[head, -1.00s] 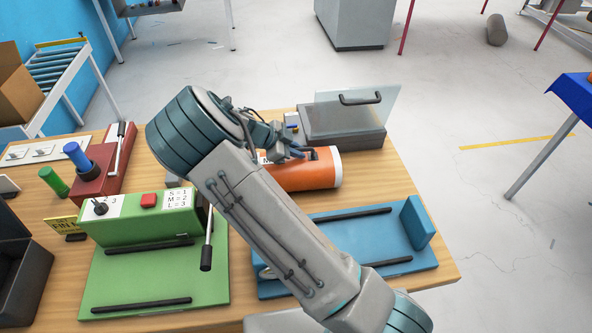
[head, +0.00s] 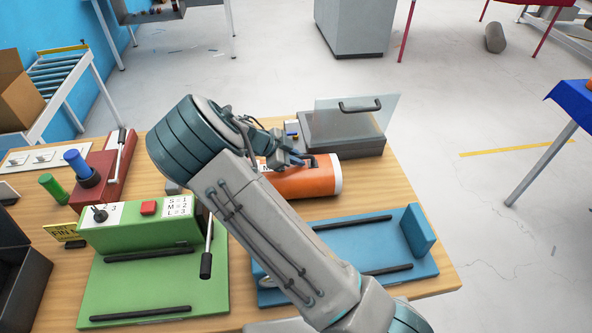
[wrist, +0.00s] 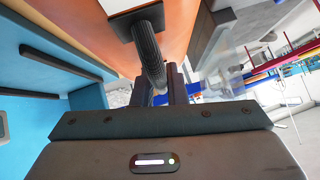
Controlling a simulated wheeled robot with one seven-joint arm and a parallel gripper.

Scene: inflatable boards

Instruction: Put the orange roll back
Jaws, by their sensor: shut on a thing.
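The orange roll (head: 308,183) lies on its side on the wooden table in the head view, between the grey box and the blue fixture. It has a white end and a dark carry handle. My gripper (head: 296,158) is at the handle on top of the roll. In the wrist view the roll (wrist: 98,28) fills the top, and my gripper (wrist: 160,92) is shut on its black ribbed handle (wrist: 150,50). My arm covers the roll's left part in the head view. I cannot tell whether the roll touches the table.
A blue fixture (head: 420,232) with two black bars stands in front of the roll. A grey box with a clear lid (head: 345,118) is behind it. A green machine with a lever (head: 150,270) and a red press (head: 105,185) stand to the left. Bare table shows at right.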

